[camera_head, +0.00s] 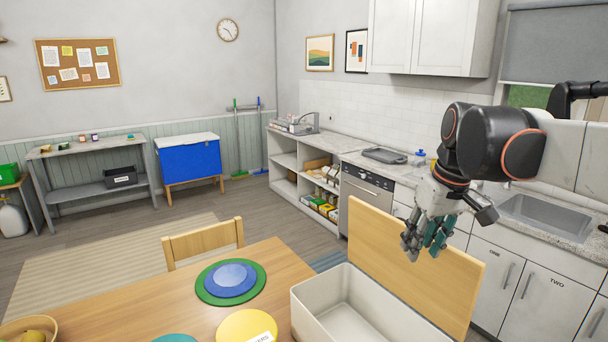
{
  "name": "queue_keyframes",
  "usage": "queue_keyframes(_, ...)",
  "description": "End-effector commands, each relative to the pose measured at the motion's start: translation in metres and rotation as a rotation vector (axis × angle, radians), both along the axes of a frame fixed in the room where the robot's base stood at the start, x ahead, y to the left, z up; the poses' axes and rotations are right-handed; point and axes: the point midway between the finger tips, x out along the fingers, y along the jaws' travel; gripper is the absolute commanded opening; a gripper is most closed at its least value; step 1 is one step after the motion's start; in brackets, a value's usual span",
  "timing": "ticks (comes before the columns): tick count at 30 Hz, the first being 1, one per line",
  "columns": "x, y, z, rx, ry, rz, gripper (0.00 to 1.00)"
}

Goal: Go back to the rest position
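My gripper (425,246) hangs from my raised arm at the right of the head view. Its fingers point down, and a gap shows between the grey fingertip on the left and the teal-coloured one on the right. It looks open, and I see nothing held in it. It is in front of the upright wooden board (372,229) and appears above the cream bin (323,318). I cannot tell its exact height over the bin.
The wooden table (135,290) holds a green mat (203,290) with a blue plate (231,279) on it, a yellow disc (246,327) and a bowl (50,325). A chair (203,242) stands behind it. The counter with sink (545,215) is at right.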

Motion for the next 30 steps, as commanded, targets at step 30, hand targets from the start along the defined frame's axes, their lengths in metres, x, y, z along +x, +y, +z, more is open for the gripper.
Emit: queue_keyframes(30, -0.179, 0.033, -0.206, 0.019, -0.39, -0.258, 0.33)
